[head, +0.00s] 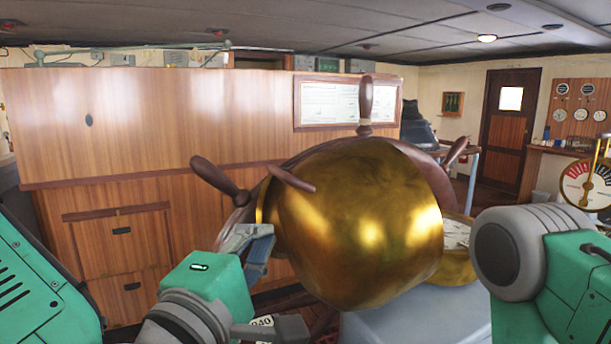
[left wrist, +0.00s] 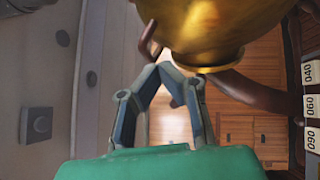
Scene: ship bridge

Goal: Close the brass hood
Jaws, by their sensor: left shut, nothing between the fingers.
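The brass hood (head: 355,230) is a large shiny dome in the middle of the head view. It is tilted, and a round white dial in a brass rim (head: 458,268) shows beside its lower right. My left gripper (head: 262,240) is at the hood's lower left edge, shut and empty. In the left wrist view my left gripper's fingertips (left wrist: 160,68) meet just below and left of the hood (left wrist: 215,35). I cannot tell whether they touch it. My right arm enters at the right, but its gripper is out of view.
A wooden ship's wheel with spoke handles (head: 365,100) stands right around the hood. A wood-panelled cabinet (head: 160,130) fills the back left. A brass dial instrument (head: 588,185) stands at the far right. Numbered cards (left wrist: 311,103) show at the wrist view's right.

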